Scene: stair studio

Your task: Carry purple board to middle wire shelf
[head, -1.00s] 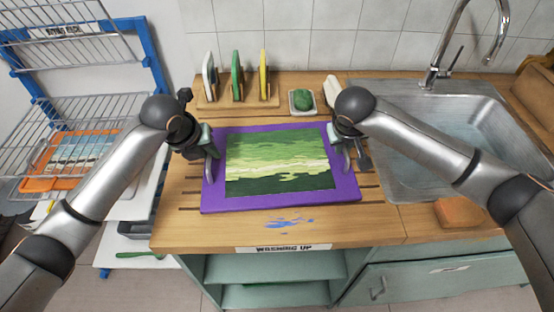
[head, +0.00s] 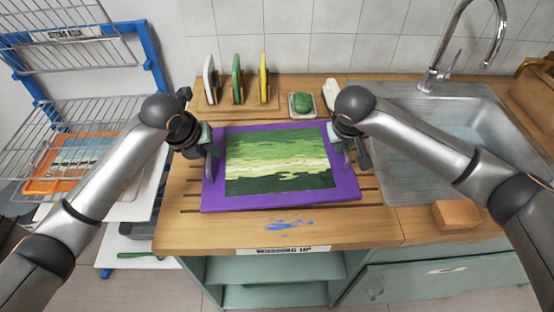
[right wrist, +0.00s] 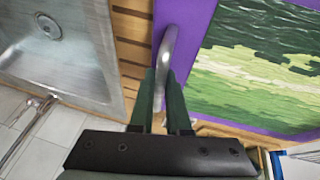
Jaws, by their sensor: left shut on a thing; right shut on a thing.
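The purple board (head: 290,202) lies on the wooden counter in the head view, with a green landscape painting (head: 280,162) on it. My left gripper (head: 210,155) is shut at the board's left side, on what appears to be its left handle. My right gripper (head: 345,150) is shut on the right handle. In the right wrist view my right gripper (right wrist: 162,90) has its fingers around the grey curved handle (right wrist: 168,50) at the purple board's edge (right wrist: 200,20). The wire shelf rack (head: 55,155) stands at the left, with an orange board (head: 45,187) on one of its shelves.
A metal sink (head: 430,140) with a tap is at the right, with an orange sponge block (head: 457,214) in front. A rack of colored boards (head: 237,82) and a green soap dish (head: 301,103) stand behind the purple board. Blue paint stains the counter's front.

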